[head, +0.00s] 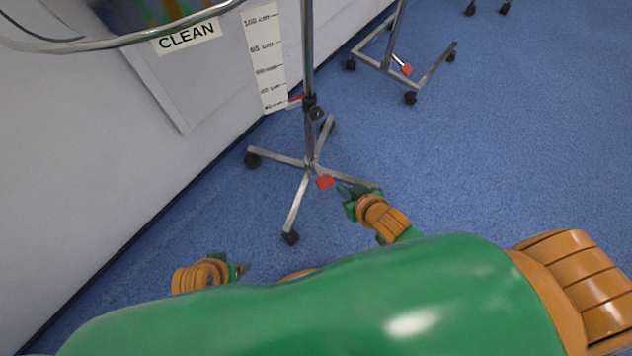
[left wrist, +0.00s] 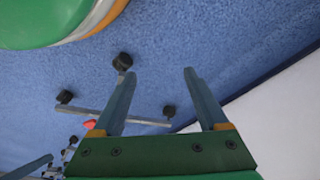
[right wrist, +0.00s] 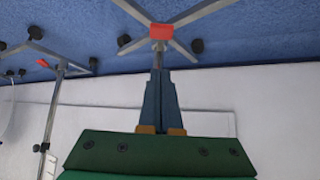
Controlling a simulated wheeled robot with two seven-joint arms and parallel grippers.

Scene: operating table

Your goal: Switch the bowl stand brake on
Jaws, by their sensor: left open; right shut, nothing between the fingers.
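The stand with the star-shaped wheeled base (head: 310,166) is in the middle of the head view. I take it for the bowl stand, but its join to the bowl is out of frame. Its red brake pedal (head: 325,182) sits low by the hub. My right gripper (head: 345,189) is shut and empty, just right of the pedal. In the right wrist view the shut fingertips (right wrist: 160,72) point at the hub, with the red pedal (right wrist: 159,31) beyond; contact cannot be told. My left gripper (head: 242,268) is open and empty, low left; its fingers (left wrist: 157,72) show apart.
A second wheeled stand (head: 430,72) with its own red pedal (head: 406,69) is at the upper right. A metal bowl rim (head: 120,42) and a CLEAN label (head: 187,37) are at the upper left. A white wall (head: 80,150) runs along the left. Blue floor (head: 530,150) is clear at right.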

